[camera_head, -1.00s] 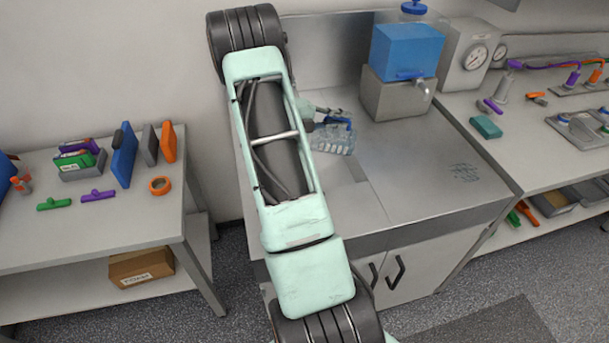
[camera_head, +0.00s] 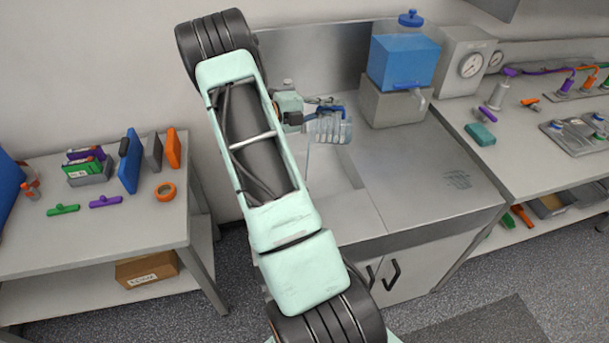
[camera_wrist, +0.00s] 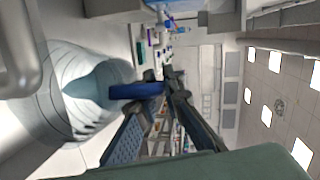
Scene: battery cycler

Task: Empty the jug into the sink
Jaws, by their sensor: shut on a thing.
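The clear ribbed jug (camera_head: 331,130) with a blue handle (camera_head: 326,110) is held above the sink basin (camera_head: 335,172). It looks tipped onto its side, with its handle uppermost. My gripper (camera_head: 307,115) is shut on the handle at the jug's upper left. In the wrist view the jug (camera_wrist: 82,92) fills the left side, and its blue handle (camera_wrist: 136,90) sits between my dark fingers (camera_wrist: 155,92). A thin pale streak runs below the jug's left end toward the basin; I cannot tell whether it is water. My arm hides the basin's left part.
A blue tank (camera_head: 403,62) with a tap stands on a grey block (camera_head: 392,104) right of the basin. The steel drainboard (camera_head: 430,165) is bare. A gauge box (camera_head: 466,68) stands at the back right. A side table (camera_head: 100,240) at left carries several small items.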

